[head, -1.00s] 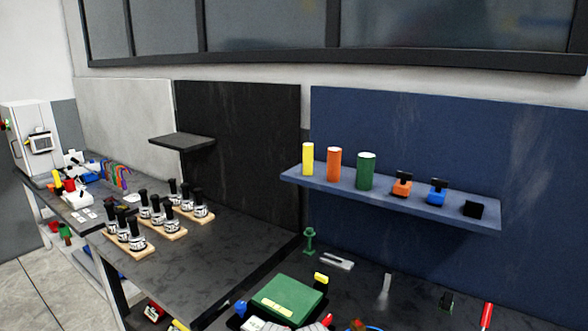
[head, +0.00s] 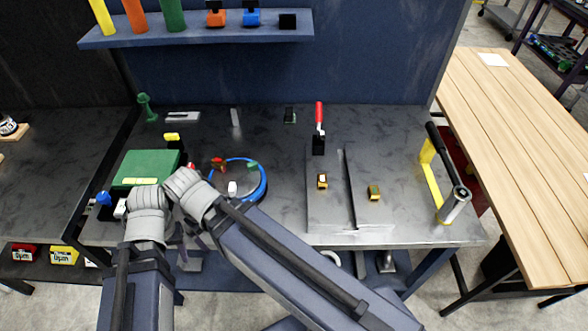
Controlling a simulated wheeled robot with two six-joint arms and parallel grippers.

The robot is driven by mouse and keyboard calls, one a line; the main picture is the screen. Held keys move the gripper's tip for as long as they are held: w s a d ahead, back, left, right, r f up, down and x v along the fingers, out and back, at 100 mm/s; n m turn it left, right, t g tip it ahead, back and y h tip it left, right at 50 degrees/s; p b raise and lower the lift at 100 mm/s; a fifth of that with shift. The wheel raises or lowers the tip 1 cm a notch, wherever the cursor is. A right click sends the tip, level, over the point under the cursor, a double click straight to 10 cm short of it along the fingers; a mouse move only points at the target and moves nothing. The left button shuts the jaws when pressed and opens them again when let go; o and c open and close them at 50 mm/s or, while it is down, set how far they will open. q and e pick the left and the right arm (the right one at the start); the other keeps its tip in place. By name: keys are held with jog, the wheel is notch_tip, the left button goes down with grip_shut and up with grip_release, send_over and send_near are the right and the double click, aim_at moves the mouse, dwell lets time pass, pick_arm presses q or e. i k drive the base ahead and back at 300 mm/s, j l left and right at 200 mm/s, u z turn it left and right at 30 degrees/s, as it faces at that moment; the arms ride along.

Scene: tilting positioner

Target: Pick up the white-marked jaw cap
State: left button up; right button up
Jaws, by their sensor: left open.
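A small yellow-and-black cap with a white mark on top (head: 322,181) sits on the left half of the grey metal plate (head: 350,226). A similar cap with no white mark that I can make out (head: 374,192) sits right of the plate's dark slot. My left gripper (head: 188,236) is open, low at the table's front edge, mostly hidden by my arms and well left of both caps. My right arm crosses from the lower right toward the left wrist; its gripper fingers cannot be seen.
A red-handled clamp (head: 319,115) stands behind the plate. A blue ring (head: 262,186) with small parts lies left of it, and a green box (head: 150,163) farther left. A yellow bracket with a black bar (head: 436,180) stands at right. The shelf (head: 200,35) overhangs the back.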

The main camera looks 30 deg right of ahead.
aim_at(322, 179)
jog(key=l+z, duration=0.15)
jog(key=z, duration=0.2)
jog(key=k+l+z, duration=0.1)
jog(key=z, duration=0.25)
jog(key=l+z, duration=0.35)
jog(key=j, duration=0.1)
